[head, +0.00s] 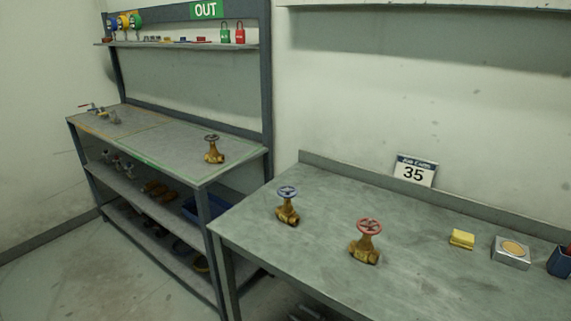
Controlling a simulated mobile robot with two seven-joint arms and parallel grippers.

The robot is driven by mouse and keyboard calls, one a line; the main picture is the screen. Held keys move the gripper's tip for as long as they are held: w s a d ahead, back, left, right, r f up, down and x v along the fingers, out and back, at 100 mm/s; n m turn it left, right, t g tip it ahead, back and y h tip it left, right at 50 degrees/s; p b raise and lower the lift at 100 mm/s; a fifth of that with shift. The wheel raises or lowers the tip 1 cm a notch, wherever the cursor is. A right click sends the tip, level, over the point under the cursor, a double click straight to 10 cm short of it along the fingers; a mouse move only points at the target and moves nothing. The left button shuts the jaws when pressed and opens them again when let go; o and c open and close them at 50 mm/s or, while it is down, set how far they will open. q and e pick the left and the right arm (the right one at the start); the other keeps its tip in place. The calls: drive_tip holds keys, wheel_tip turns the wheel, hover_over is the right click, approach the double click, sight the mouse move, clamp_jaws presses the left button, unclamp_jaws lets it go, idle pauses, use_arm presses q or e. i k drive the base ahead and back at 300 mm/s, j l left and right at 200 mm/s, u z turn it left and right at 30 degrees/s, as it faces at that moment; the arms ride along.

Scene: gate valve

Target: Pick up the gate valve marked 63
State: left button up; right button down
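Three brass gate valves show in the head view. One with a blue handwheel (287,206) stands on the near table at its left end. One with a red handwheel (366,243) stands on the same table, to the right and closer to me. One with a dark grey handwheel (213,150) stands on the left workbench, near its right end. No marking 63 can be read on any of them. Neither of my grippers is in view.
The near table (330,187) also holds a yellow block (462,239), a metal box with a round tan top (511,252) and a dark blue container (561,262) on the right. The left workbench (155,140) has a shelf above, marked OUT, and loaded shelves below. Floor is clear in front.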

sight(286, 213)
drive_tip(key=i+j, duration=0.15)
drive_tip(key=j, duration=0.2)
drive_tip(key=i+j, duration=0.15)
drive_tip(key=j, duration=0.2)
drive_tip(key=i+j+z, duration=0.1)
drive_tip(key=j, duration=0.25)
drive_tip(key=i+j, duration=0.2)
drive_tip(key=j, duration=0.15)
drive_tip(key=z, duration=1.35)
